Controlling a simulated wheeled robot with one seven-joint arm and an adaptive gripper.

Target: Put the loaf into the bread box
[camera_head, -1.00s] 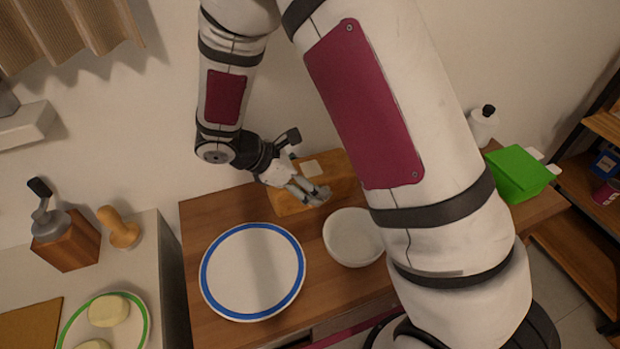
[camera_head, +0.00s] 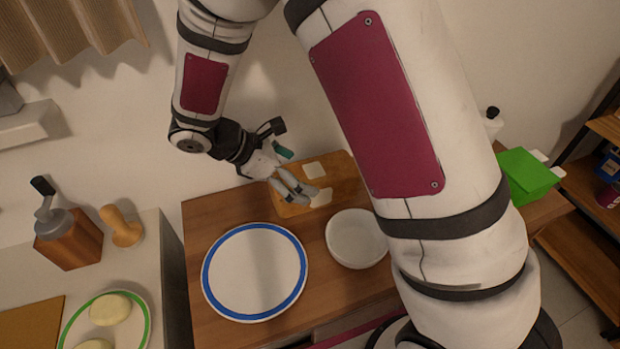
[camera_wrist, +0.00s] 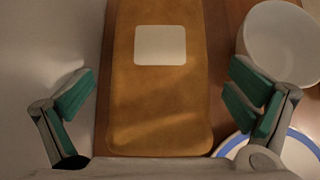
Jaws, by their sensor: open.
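In the wrist view my gripper (camera_wrist: 165,98) is open and empty, with one green-padded finger on each side of the block. A green box (camera_head: 524,176) with white handles stands at the right. No other clear loaf shows.
A blue-rimmed plate (camera_head: 254,272) and a white bowl (camera_head: 356,239) stand in front of the block on the wooden table (camera_head: 200,215). A left counter holds a grinder (camera_head: 68,238), a wooden-handled tool (camera_head: 121,226) and a green-rimmed plate (camera_head: 140,330) with pale oval pieces.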

